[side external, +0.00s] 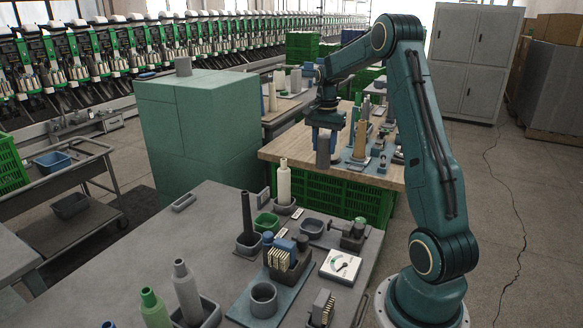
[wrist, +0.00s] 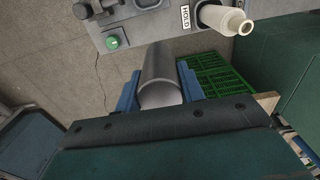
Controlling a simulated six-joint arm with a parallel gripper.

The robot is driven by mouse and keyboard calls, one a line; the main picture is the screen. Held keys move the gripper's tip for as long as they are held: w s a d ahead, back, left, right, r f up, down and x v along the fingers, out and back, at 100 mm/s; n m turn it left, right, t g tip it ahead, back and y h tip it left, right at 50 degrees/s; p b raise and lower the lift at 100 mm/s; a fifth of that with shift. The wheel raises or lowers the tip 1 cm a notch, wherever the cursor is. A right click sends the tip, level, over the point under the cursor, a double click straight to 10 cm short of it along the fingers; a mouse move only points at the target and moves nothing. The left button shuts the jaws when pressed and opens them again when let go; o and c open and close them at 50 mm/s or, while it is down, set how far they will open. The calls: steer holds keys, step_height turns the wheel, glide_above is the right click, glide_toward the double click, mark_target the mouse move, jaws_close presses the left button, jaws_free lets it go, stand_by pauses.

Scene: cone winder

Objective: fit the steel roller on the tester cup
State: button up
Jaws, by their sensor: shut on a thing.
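The steel roller (side external: 323,153) is a plain grey cylinder, held near upright below my gripper (side external: 325,128). In the wrist view the roller (wrist: 162,68) lies between the two blue fingers of my gripper (wrist: 157,92), which are shut on its sides. An empty round grey cup (side external: 264,297), which looks like the tester cup, stands on a blue-grey mat on the near bench. My gripper and the roller are up and well behind this cup, apart from it. The cup does not show clearly in the wrist view.
The near grey bench (side external: 130,255) carries a cream cone (side external: 284,182), a dark rod (side external: 246,213), a dial gauge (side external: 341,264), a block of combs (side external: 287,257) and bobbins at the front. A wooden table (side external: 290,148) with small items and green crates (side external: 330,192) stands behind.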

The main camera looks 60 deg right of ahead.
steer(key=s+a+f, duration=0.1)
steer(key=a+f, duration=0.8)
steer(key=f, duration=0.1)
steer(key=shift+a+f, duration=0.25)
steer(key=shift+f, duration=1.8)
steer(key=shift+f, duration=2)
stand_by(2.0)
steer(key=o, duration=1.7)
steer(key=shift+o, duration=0.2)
